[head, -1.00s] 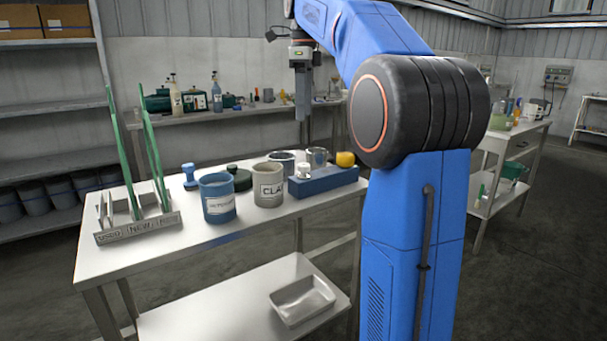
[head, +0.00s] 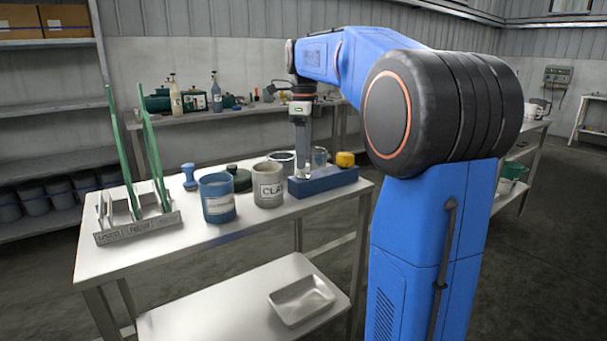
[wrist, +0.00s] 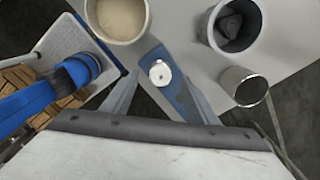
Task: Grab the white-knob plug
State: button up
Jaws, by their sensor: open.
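The white-knob plug shows in the wrist view as a round white knob (wrist: 160,72) on the blue block (wrist: 178,96). In the head view the blue block (head: 335,179) lies near the right end of the table, and my fingers mostly cover the white knob. My gripper (head: 303,165) points straight down over the left part of the block. In the wrist view my gripper (wrist: 160,88) is open, with one finger on each side of the white knob. I cannot tell whether the fingers touch it.
A yellow knob (head: 345,159) stands at the block's right end. A metal cup (head: 320,157), a grey pot marked CLAY (head: 268,190) and a blue pot (head: 218,205) stand nearby. A rack with green sticks (head: 137,227) is at the left.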

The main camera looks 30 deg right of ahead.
aim_at(303, 175)
jog(key=shift+f, duration=2)
jog(key=c, duration=1.2)
jog(key=shift+r, duration=0.15)
